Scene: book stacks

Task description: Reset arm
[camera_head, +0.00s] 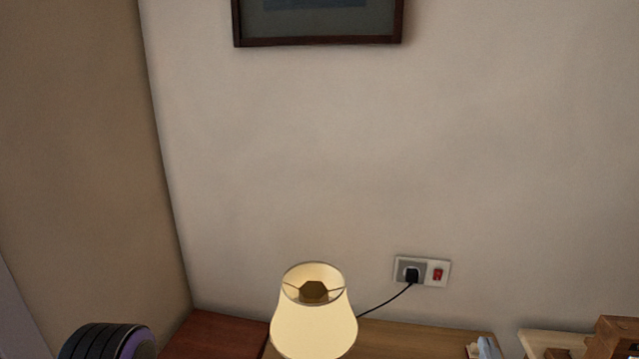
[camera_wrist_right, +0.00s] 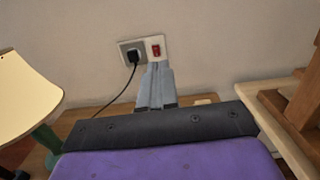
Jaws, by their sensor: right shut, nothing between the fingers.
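My right gripper (camera_head: 485,348) shows only as pale grey fingertips at the bottom edge of the head view, right of the lamp. In the right wrist view its grey fingers (camera_wrist_right: 156,86) lie together, shut and empty, pointing toward the wall just below the socket. Whether the fingertips touch anything is hard to tell; no object sits between them. A black and purple rounded part, which looks like my arm, shows at the bottom left of the head view. My left gripper is not in view.
A lit cream lamp (camera_head: 313,315) stands left of my right gripper; its black cord runs to a wall socket (camera_head: 422,271). A wooden desktop (camera_head: 400,341) lies beneath. Wooden pieces (camera_head: 612,338) stand at right. A dark framed picture (camera_head: 318,41) hangs above; the wall between is bare.

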